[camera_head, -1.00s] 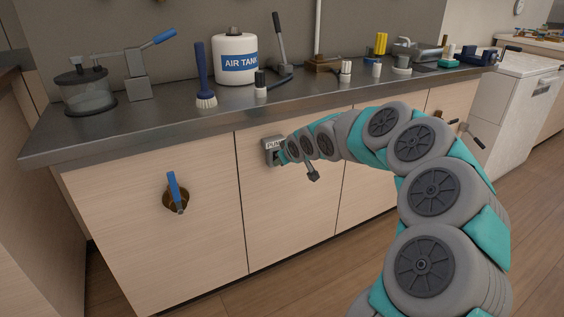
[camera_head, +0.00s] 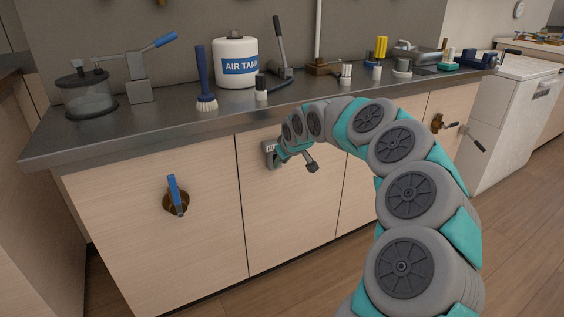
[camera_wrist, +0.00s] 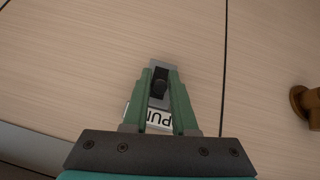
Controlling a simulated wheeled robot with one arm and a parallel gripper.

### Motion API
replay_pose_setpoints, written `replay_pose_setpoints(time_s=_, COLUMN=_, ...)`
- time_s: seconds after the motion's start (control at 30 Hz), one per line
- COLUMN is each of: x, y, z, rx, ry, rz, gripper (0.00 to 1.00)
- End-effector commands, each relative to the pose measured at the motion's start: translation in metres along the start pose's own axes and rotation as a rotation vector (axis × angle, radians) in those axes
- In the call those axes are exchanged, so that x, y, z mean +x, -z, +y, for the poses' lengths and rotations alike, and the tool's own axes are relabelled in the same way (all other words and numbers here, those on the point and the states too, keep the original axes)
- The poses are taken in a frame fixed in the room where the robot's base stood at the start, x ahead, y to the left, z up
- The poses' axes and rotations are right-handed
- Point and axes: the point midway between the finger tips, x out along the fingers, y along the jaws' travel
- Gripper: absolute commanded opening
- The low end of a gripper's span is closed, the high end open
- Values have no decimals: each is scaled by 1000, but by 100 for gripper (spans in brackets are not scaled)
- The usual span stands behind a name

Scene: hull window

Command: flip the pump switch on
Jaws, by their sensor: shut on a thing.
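The pump switch (camera_head: 269,155) is a small grey box on the cabinet front, just under the counter edge. My gripper (camera_wrist: 160,76) has green fingers and is shut on the switch's lever. In the head view my wrist covers much of the switch, and the lever's position cannot be made out.
A blue-handled valve (camera_head: 175,195) sits on the cabinet to the left. A brass valve (camera_head: 438,122) sits to the right. The floor in front is clear.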

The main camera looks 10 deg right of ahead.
Motion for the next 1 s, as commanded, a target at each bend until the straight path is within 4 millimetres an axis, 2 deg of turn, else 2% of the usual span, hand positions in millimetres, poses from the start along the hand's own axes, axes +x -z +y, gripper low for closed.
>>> replay_pose_setpoints(time_s=0.2, x=0, y=2, z=0, rx=-1, ry=-1, rz=4, gripper=0)
replay_pose_setpoints(time_s=0.23, x=0, y=2, z=0, rx=-1, ry=-1, rz=4, gripper=27)
replay_pose_setpoints(time_s=0.5, x=0, y=1, z=0, rx=-1, ry=-1, rz=3, gripper=56)
replay_pose_setpoints(time_s=0.8, x=-2, y=1, z=0, rx=-1, ry=-1, rz=3, gripper=56)
replay_pose_setpoints(time_s=1.0, x=-17, y=1, z=0, rx=-1, ry=-1, rz=6, gripper=56)
